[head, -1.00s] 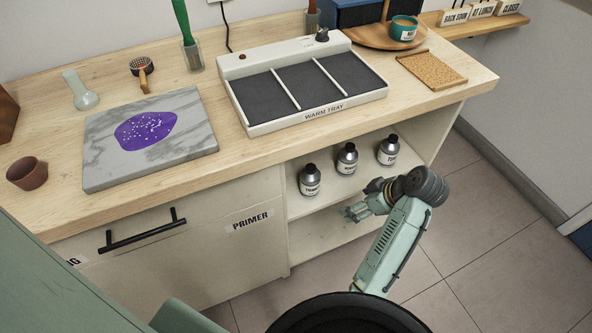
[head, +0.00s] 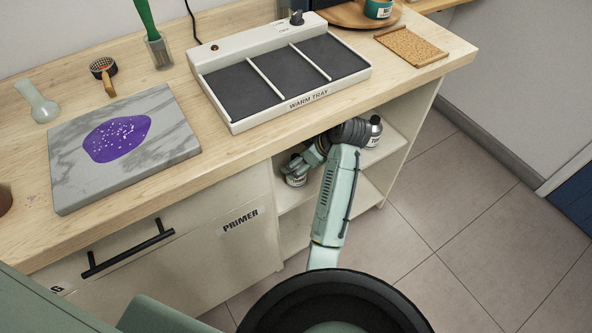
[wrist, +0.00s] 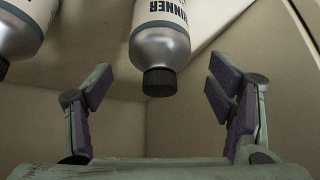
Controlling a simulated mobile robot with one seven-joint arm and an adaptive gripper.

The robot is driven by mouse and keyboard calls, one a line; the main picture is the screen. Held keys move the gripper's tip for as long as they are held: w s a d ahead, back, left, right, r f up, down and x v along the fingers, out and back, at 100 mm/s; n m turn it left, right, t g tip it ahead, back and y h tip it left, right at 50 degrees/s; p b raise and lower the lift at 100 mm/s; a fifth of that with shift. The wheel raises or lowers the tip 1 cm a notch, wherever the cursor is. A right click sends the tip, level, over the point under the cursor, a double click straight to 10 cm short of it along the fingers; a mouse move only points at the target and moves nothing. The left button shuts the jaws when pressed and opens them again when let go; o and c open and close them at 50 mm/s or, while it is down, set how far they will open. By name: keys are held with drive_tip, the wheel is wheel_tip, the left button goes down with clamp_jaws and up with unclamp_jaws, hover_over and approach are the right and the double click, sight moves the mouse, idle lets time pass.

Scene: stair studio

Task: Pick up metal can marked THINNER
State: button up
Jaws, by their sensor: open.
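In the wrist view, a silver metal can (wrist: 161,48) with a black cap and a white label ending in "HINNER" appears cap-down between the spread fingers. My gripper (wrist: 158,88) is open, with a finger on each side of the cap; contact cannot be made out. In the head view, my gripper (head: 300,163) is at the leftmost can (head: 296,180) on the upper shelf under the counter and hides most of it.
A second can (wrist: 18,30) is at the left of the wrist view. Another can (head: 374,131) stands right of my wrist in the head view. The counter (head: 225,165) overhangs the shelf, with a warm tray (head: 300,104) on top. A "PRIMER" drawer (head: 190,245) is left.

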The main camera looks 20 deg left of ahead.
sight(296, 184)
drive_tip(key=shift+w+a+f, duration=0.1)
drive_tip(key=shift+a+f, duration=0.1)
drive_tip(key=shift+a, duration=0.25)
drive_tip(key=shift+p+x, duration=0.4)
drive_tip(key=shift+x, duration=1.9)
drive_tip(key=shift+c, duration=0.6)
drive_tip(key=c, duration=1.4)
drive_tip(key=shift+c, duration=0.2)
